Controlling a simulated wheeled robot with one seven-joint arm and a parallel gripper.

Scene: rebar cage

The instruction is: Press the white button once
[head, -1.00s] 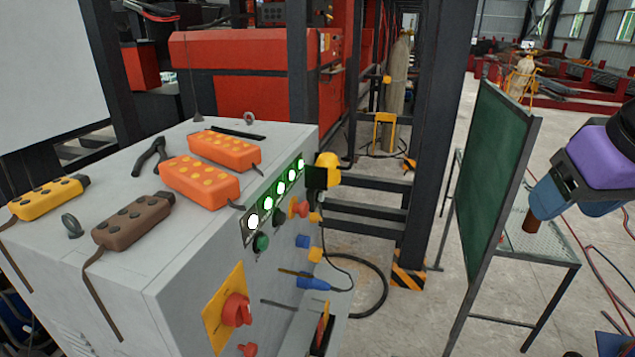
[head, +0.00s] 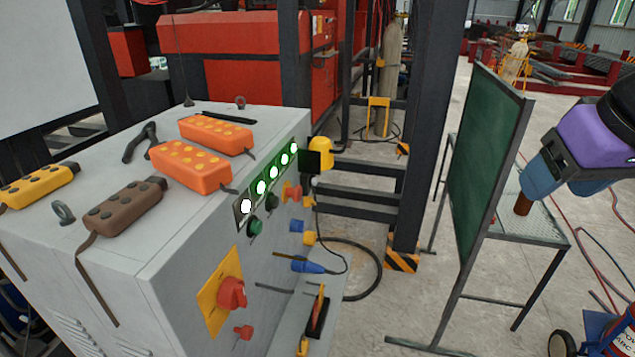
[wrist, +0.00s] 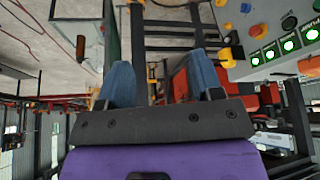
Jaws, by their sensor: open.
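The white button (head: 246,205) is lit and round. It is the nearest in a slanted row on the edge of the grey control cabinet (head: 180,290), with several green lit buttons (head: 273,172) beyond it. My gripper (head: 538,188) is at the right in the head view, well apart from the cabinet, with the green board between them. In the wrist view my gripper (wrist: 163,78) has its blue fingers spread with nothing between them. Green buttons (wrist: 272,53) show there at upper right; the white one is out of that frame.
Orange pendants (head: 190,167) and a brown pendant (head: 122,212) lie on the cabinet. A red rotary switch (head: 232,293) and a dark green button (head: 255,227) are on its front. The green board (head: 487,165) and a mesh table (head: 530,230) stand right.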

